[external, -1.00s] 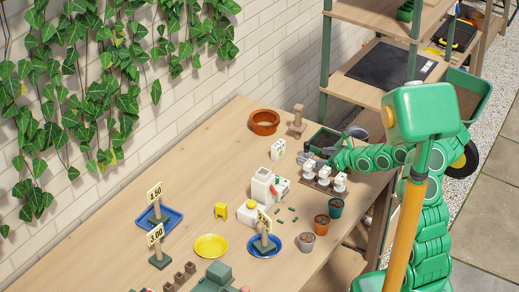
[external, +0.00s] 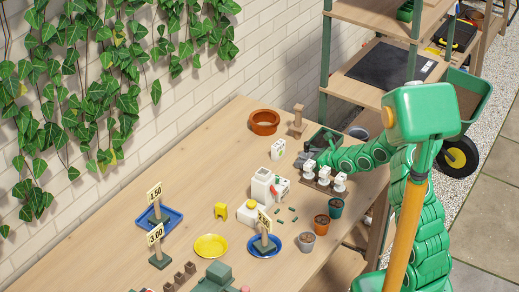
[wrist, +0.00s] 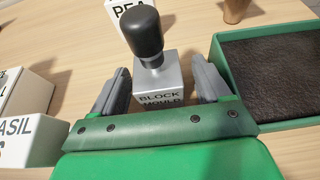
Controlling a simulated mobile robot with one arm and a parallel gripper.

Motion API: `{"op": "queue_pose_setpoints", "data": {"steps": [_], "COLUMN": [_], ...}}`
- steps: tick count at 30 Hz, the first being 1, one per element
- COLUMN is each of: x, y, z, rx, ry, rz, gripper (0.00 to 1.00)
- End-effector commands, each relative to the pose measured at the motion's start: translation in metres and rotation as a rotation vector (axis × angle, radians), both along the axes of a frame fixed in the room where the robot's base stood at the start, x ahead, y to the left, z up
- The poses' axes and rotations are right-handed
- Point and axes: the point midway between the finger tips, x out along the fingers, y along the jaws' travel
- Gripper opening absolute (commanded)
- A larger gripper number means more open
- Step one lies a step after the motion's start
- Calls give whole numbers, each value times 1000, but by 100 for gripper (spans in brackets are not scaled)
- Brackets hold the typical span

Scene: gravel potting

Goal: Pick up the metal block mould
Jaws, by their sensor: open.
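The metal block mould (wrist: 157,82) is a grey metal block lettered "BLOCK MOULD" with a black rounded knob on top. It stands upright on the table in the wrist view. My gripper (wrist: 160,88) is open, with one grey finger on each side of the mould. The mould is between the fingers, and I see gaps beside it. In the external view my gripper (external: 311,154) is low at the right part of the table, where the mould is hard to make out.
A green tray of dark soil (wrist: 275,75) is close to the right finger. White packets, one lettered "BASIL" (wrist: 32,138), stand at left. A "PEA" packet (wrist: 130,12) is behind the mould. A terracotta dish (external: 264,122) is farther back. Open table lies left of it.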

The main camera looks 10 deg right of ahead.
Motion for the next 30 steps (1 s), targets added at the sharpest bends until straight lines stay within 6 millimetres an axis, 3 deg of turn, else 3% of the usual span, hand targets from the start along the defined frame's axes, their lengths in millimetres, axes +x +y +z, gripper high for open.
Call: {"op": "queue_pose_setpoints", "data": {"steps": [10,22,30], "x": [3,3,3], "y": [4,4,3], "z": [-2,-2,-1], "rx": [2,2,1], "ry": [0,0,0], "rz": [1,1,1], "gripper": [77,15,14]}}
